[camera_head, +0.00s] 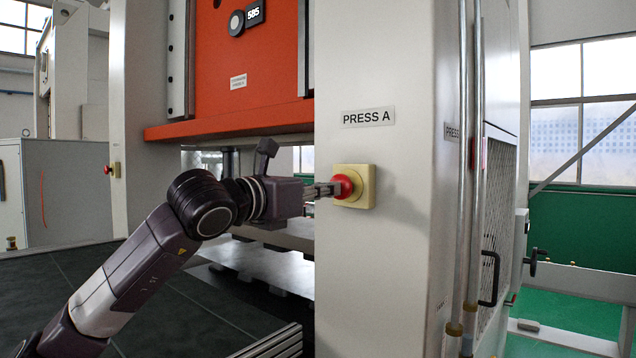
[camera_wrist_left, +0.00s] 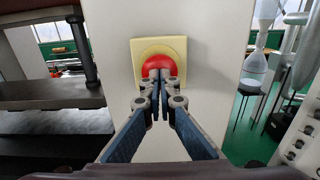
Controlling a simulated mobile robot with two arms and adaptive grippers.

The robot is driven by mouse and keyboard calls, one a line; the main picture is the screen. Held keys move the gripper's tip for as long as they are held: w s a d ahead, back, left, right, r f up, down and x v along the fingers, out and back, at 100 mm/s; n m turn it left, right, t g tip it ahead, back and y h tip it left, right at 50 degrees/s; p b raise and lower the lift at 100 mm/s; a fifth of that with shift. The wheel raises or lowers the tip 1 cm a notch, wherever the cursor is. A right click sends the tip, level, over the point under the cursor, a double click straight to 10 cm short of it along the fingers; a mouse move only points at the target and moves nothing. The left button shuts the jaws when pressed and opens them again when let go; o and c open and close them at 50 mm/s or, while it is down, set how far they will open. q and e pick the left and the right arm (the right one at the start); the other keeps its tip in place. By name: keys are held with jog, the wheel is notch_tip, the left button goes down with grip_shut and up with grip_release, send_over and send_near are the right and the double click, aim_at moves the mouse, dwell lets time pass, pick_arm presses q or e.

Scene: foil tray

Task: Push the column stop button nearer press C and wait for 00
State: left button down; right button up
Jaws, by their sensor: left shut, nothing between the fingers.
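A red mushroom stop button (camera_head: 345,186) sits on a yellow square box (camera_head: 366,187) on the grey column, under a label reading PRESS A (camera_head: 368,117). My left gripper (camera_head: 334,187) is shut and empty, its fingertips at the front of the red button. In the left wrist view the closed fingertips (camera_wrist_left: 159,76) overlap the red button (camera_wrist_left: 158,65), in the middle of the yellow box (camera_wrist_left: 161,51). I cannot tell how far the button is pressed in. A round dial with a display reading 585 (camera_head: 255,13) is on the orange press ram. My right gripper is not in view.
The orange press ram (camera_head: 262,60) hangs above my left arm. Another red button (camera_head: 107,170) is on the far left column (camera_head: 139,100). Vertical pipes (camera_head: 472,150) and a black handle (camera_head: 489,278) are on the right side of the column.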

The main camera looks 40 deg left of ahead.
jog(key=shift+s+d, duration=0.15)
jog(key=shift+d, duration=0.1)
pick_arm(q)
jog(key=shift+w, duration=0.1)
jog(key=shift+w+r, duration=0.2)
jog(key=shift+w, duration=0.5)
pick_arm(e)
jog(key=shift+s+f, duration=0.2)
pick_arm(q)
jog(key=shift+b, duration=0.3)
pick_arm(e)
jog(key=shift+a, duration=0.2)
